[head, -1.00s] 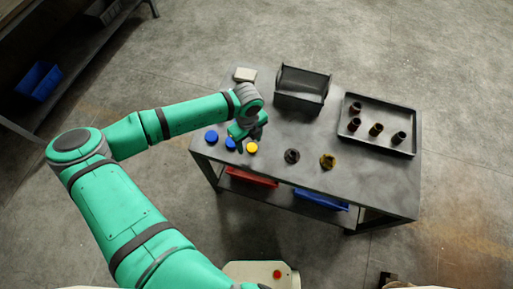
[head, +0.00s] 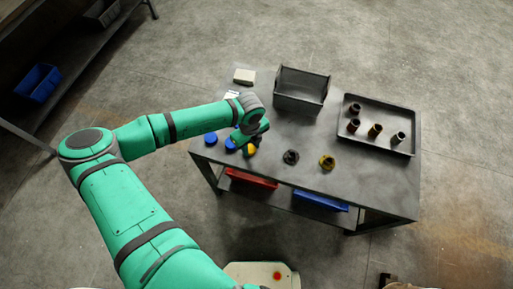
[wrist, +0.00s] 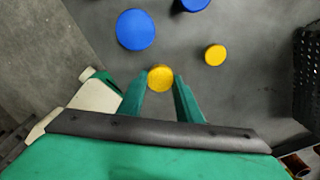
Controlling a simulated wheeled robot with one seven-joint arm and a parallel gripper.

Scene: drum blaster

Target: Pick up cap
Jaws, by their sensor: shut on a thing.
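My gripper (wrist: 161,86) is shut on a small round yellow cap (wrist: 160,77), which sits between its green fingertips in the wrist view. A second yellow cap (wrist: 215,55) lies apart on the grey table, to the upper right. A larger-looking blue cap (wrist: 136,29) lies above the fingers, and another blue cap (wrist: 195,4) is cut by the top edge. In the head view, my gripper (head: 248,149) is over the front left of the table. Yellow shows beside it, partly covered; I cannot tell which yellow cap that is. Two blue caps show left of it.
The table (head: 300,135) bears a black bin (head: 301,91) at the back and a tray (head: 378,124) with several dark and brown cylinders at right. A dark ring-shaped part (head: 291,157) and a yellow-and-black part (head: 327,161) stand right of my gripper. Clear tabletop lies between.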

